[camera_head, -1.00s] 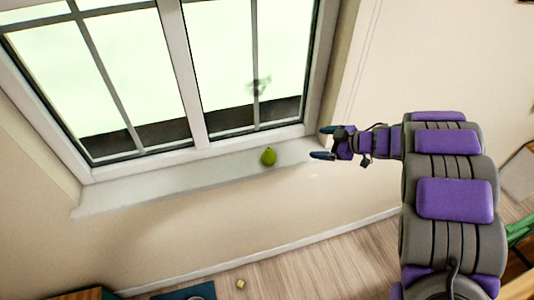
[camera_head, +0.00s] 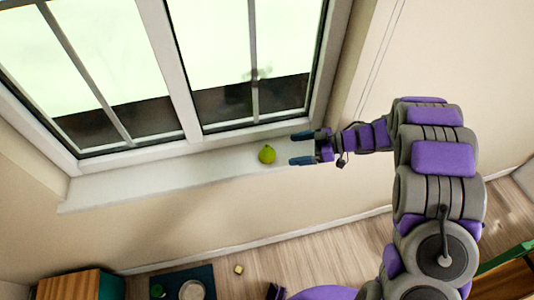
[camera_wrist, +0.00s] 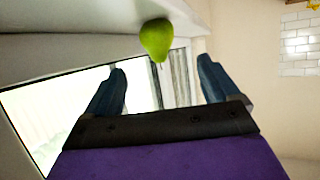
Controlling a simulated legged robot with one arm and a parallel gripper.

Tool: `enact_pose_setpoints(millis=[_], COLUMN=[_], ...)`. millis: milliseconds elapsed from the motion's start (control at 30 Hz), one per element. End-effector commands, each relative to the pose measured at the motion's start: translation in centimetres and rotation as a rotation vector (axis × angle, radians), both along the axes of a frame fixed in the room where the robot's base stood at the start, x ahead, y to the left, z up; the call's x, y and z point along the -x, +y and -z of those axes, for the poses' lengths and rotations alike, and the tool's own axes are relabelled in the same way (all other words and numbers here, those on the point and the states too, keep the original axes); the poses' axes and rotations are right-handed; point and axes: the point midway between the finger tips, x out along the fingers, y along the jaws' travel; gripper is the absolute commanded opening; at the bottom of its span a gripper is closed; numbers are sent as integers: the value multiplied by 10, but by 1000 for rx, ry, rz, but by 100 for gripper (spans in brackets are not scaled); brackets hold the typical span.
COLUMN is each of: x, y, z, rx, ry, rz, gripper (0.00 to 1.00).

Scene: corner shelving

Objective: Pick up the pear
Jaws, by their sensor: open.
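The green pear (camera_head: 267,154) stands on the white window sill (camera_head: 150,180), near its right part. My gripper (camera_head: 301,147) is just right of the pear in the head view, with its two fingers apart and pointing left toward it. A small gap shows between the fingertips and the pear. In the wrist view the pear (camera_wrist: 156,39) is ahead of the open fingers (camera_wrist: 162,80), a little left of the middle between them, and nothing is between the fingers.
The window frame (camera_head: 180,75) rises right behind the sill. The wall (camera_head: 230,212) drops below it to a wooden floor. On the floor are a dark mat (camera_head: 205,270) with a plate, a wooden cabinet (camera_head: 72,285) and a small yellowish block (camera_head: 239,269). The sill left of the pear is clear.

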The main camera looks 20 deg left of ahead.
Motion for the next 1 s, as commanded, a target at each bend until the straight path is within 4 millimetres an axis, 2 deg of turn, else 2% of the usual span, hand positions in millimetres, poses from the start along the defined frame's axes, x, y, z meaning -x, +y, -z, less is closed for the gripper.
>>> enact_pose_setpoints(millis=[100, 300, 567, 800, 1000], x=[4, 9, 10, 13, 15], y=[22, 48, 60, 82, 99], z=[10, 20, 26, 42, 49], rx=[1, 2, 4, 0, 4], ry=[1, -1, -3, -1, -3], rz=[-3, -3, -1, -3, 0], gripper=[89, 89, 89, 89, 89])
